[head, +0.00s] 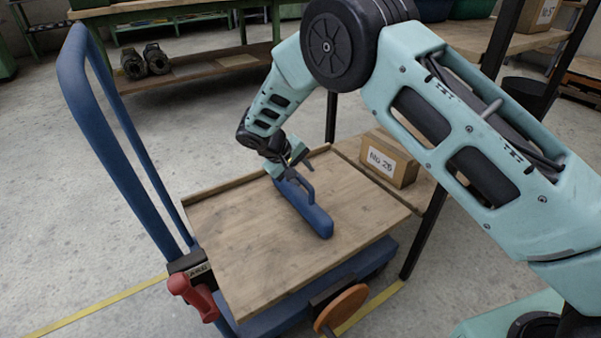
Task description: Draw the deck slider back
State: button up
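The deck slider, which I take to be the long blue block (313,216) with a raised loop handle, lies on the wooden deck (250,235) of a blue cart. It runs slantwise across the deck, its near end toward the lower right. My gripper (297,172) is at the slider's far end, close to the top of the loop handle. The gripper is small in view and partly covers that end. Whether its fingers are around the handle or just beside it cannot be made out.
The cart's tall blue push handle (128,140) rises at the left, with a red lever (194,298) below. A cardboard box (389,160) labelled "NO 26" stands beside the deck's right edge. An orange-brown disc (341,308) is at the front. Much of the deck's left is bare.

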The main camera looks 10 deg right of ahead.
jog(key=p+v, duration=1.2)
jog(key=v, duration=0.7)
jog(key=shift+a+r, duration=0.2)
jog(key=shift+r, duration=0.15)
dwell(0.8)
jog(key=shift+p, duration=0.3)
dwell(0.3)
